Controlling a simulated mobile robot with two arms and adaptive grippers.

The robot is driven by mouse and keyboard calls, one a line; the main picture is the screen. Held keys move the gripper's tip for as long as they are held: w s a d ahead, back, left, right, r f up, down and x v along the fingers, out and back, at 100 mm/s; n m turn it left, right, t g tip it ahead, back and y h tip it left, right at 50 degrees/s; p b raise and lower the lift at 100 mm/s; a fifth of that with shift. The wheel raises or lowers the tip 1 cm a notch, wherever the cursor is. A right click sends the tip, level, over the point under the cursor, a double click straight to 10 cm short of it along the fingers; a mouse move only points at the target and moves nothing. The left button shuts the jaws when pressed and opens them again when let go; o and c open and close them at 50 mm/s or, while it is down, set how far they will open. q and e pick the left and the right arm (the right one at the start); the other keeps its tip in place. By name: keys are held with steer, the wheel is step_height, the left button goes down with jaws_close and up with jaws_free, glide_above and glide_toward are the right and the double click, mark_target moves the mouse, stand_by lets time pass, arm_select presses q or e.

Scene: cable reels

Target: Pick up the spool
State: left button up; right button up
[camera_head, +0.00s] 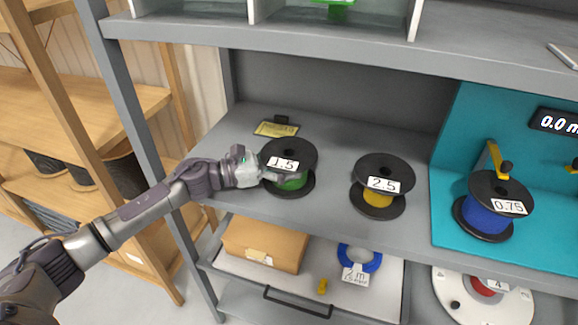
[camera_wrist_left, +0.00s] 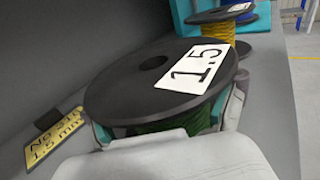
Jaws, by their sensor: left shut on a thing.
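A black spool labelled 1.5 (camera_head: 290,154) with green wire stands upright at the left of the grey shelf. My left gripper (camera_head: 268,176) reaches it from the left and is shut on it, its fingers around the middle between the two discs. In the left wrist view the spool's top disc (camera_wrist_left: 150,85) fills the centre, with a gripper finger on each side below it; the bottom disc is mostly hidden. A spool labelled 2.5 (camera_head: 383,175) with yellow wire and a spool labelled 0.75 (camera_head: 492,200) with blue wire stand to the right. My right gripper is not in view.
A yellow tag (camera_head: 276,129) lies behind the held spool. A grey upright post (camera_head: 130,100) and upper shelf (camera_head: 300,50) bound the space. A drawer below holds a cardboard box (camera_head: 262,245) and a blue coil (camera_head: 372,262). The shelf between the spools is clear.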

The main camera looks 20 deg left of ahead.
mark_target(287, 145)
arm_select(q)
steer(key=shift+r, duration=0.25)
steer(key=shift+w+r, duration=0.1)
steer(key=shift+r, duration=0.1)
step_height(287, 145, up, 3)
steer(key=shift+r+b, duration=0.2)
steer(key=shift+b, duration=0.2)
steer(key=shift+s+d+r+p, duration=0.65)
steer(key=shift+s+d+r, duration=0.4)
steer(key=shift+d, duration=0.65)
steer(key=shift+s+d+r+p, duration=0.8)
steer(key=shift+d+r, duration=0.5)
steer(key=shift+d, duration=0.4)
steer(key=shift+s+d+r+p, duration=0.55)
steer(key=shift+s+d+r, duration=0.55)
steer(key=shift+d, duration=0.6)
steer(key=shift+w, duration=0.1)
